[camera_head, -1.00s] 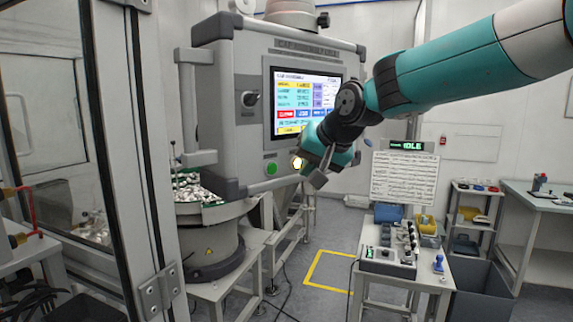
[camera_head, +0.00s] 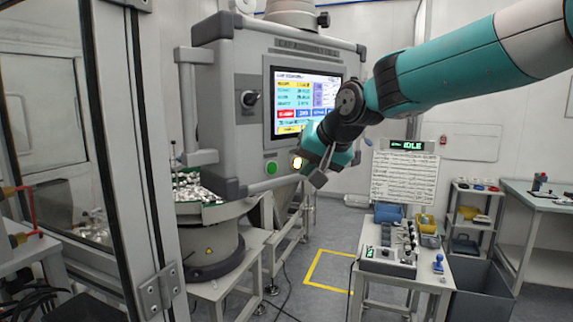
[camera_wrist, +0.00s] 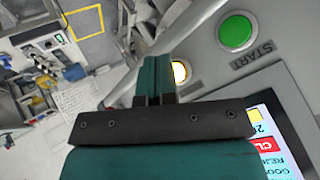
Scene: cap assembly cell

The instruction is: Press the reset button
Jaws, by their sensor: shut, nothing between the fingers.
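The green button (camera_wrist: 236,32) lies to the right in the wrist view, clear of the fingers.
The cabinet's lit screen (camera_head: 305,98) is above the buttons, partly behind my arm. A parts bowl (camera_head: 205,213) stands below left. A display reading IDLE (camera_head: 407,146) tops a white text board. A control box (camera_head: 388,262) sits on a small table at right.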

